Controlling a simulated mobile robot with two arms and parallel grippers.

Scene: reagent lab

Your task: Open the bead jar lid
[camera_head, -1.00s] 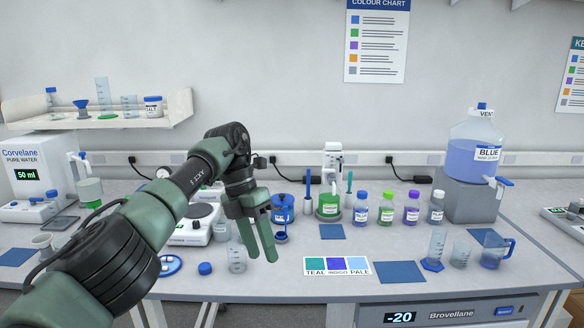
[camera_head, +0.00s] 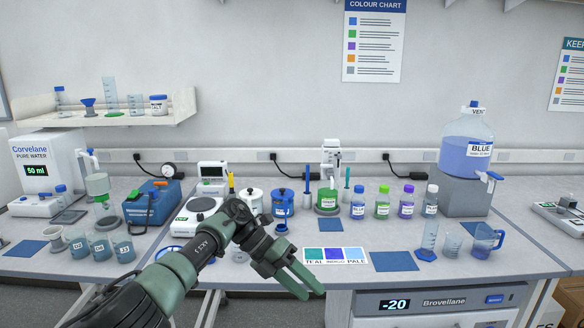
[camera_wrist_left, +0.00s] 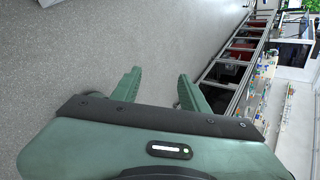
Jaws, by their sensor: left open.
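A blue jar with a blue lid (camera_head: 282,203) and a white jar with a pale lid (camera_head: 252,199) stand side by side mid-bench, both closed. Their labels are too small to read, so I cannot tell for sure which is the bead jar. My left gripper (camera_head: 311,291) is open and empty, low at the bench's front edge, nearer to me than the jars and apart from them. In the left wrist view its two fingers (camera_wrist_left: 159,75) are spread with nothing between them, over the grey floor. My right gripper is in neither view.
A green jar (camera_head: 327,201) and several capped bottles (camera_head: 383,203) stand right of the jars. A hotplate (camera_head: 199,220) is to their left. The colour card (camera_head: 337,255) lies in front. Beakers (camera_head: 123,247) stand at left, a blue jug (camera_head: 486,239) at right.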

